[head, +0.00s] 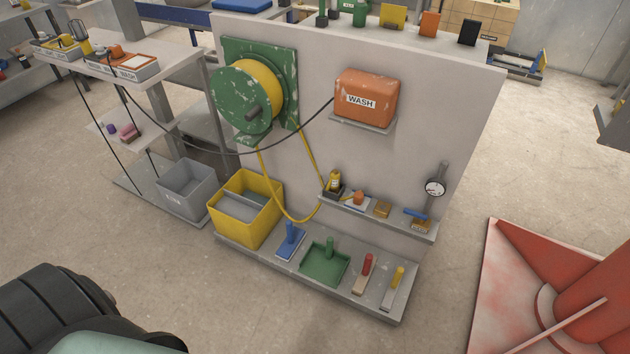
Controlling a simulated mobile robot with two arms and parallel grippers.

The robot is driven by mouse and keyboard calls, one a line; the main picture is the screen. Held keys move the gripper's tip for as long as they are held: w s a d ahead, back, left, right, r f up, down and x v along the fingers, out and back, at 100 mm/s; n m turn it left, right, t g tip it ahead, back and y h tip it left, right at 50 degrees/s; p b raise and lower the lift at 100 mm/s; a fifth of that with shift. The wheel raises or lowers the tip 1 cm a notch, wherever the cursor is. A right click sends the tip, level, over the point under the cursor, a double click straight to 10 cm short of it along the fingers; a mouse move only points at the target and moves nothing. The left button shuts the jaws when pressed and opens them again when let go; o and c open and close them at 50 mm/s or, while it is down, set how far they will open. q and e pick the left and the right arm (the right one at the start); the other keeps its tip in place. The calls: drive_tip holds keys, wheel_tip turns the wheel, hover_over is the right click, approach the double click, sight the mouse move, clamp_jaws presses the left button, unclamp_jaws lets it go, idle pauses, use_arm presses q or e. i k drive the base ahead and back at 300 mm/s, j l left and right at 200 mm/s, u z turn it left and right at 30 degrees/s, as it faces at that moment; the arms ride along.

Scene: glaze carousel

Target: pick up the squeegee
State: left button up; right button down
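I cannot tell for sure which tool is the squeegee. On the low grey ledge of the wash panel stand a blue tool with an upright handle and flat base (290,241), a green tray-like tool with an upright handle (324,262), a red-handled tool (363,273) and a yellow-handled tool (394,287). A small blue-topped tool (417,215) lies at the right end of the narrow shelf above. All stand apart from one another, with nothing holding them. Neither of my grippers is in view.
A yellow bin (246,207) stands on the ledge's left end. A yellow hose (260,165) hangs from the green reel (240,101). The orange WASH box (366,94) is above the shelf (384,215). A red-and-white structure (505,300) stands at right. Floor before the ledge is clear.

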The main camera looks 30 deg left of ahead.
sight(392, 287)
drive_tip(key=u, duration=3.8)
drive_tip(key=k+l+u, duration=0.25)
drive_tip(key=u, duration=0.15)
drive_tip(key=k+l+u, duration=0.25)
drive_tip(key=u, duration=0.15)
drive_tip(key=k+l+u, duration=0.4)
drive_tip(key=i+j, duration=0.1)
